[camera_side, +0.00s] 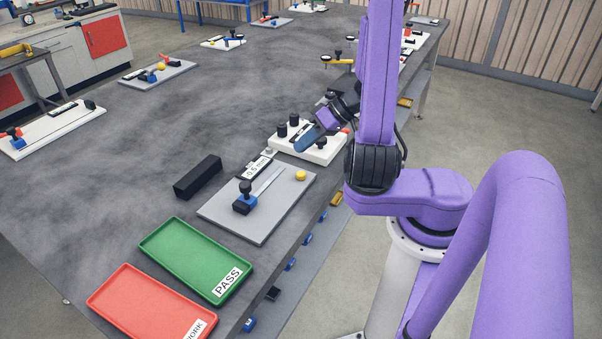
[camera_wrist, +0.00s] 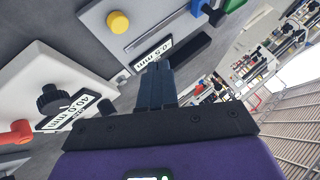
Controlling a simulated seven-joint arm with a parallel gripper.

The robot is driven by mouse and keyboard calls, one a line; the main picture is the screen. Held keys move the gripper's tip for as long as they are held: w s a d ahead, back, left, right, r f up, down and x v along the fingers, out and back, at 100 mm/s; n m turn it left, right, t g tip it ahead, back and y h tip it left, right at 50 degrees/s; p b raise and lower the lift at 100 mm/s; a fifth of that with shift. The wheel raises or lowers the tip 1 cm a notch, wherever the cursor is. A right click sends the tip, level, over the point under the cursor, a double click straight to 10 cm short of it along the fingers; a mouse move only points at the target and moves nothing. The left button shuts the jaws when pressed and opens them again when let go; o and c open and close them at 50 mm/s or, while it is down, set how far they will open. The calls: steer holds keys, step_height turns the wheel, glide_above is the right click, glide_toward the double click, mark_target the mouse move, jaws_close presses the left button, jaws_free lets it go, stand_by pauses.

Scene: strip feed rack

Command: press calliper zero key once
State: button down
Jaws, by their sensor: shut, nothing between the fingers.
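A grey plate (camera_side: 270,222) on the bench carries a long thin metal strip, a blue slide block (camera_side: 241,206) with a black knob, and a round yellow button (camera_side: 300,175), probably the zero key. The yellow button also shows at the top of the wrist view (camera_wrist: 118,22). A small display (camera_wrist: 152,50) beside the plate shows upside down and seems to read 0.5 mm. My gripper (camera_side: 299,145) is shut and empty, over the white plate behind the grey one. In the wrist view its fingertips (camera_wrist: 157,66) appear near the display, apart from the button.
The white plate (camera_side: 333,152) bears upright black knobs, a red-orange part (camera_wrist: 15,133) and a display (camera_wrist: 75,110) seeming to read 40.0 mm. A black block (camera_side: 198,177), a green PASS tray (camera_side: 170,224) and a red tray (camera_side: 105,290) lie nearby.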

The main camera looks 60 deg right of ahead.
mark_target(305, 173)
steer(key=shift+f, duration=2.55)
steer(key=shift+f, duration=0.1)
steer(key=shift+f, duration=0.35)
steer(key=shift+f, duration=0.4)
stand_by(0.8)
steer(key=shift+r, duration=0.85)
steer(key=shift+r, duration=2.5)
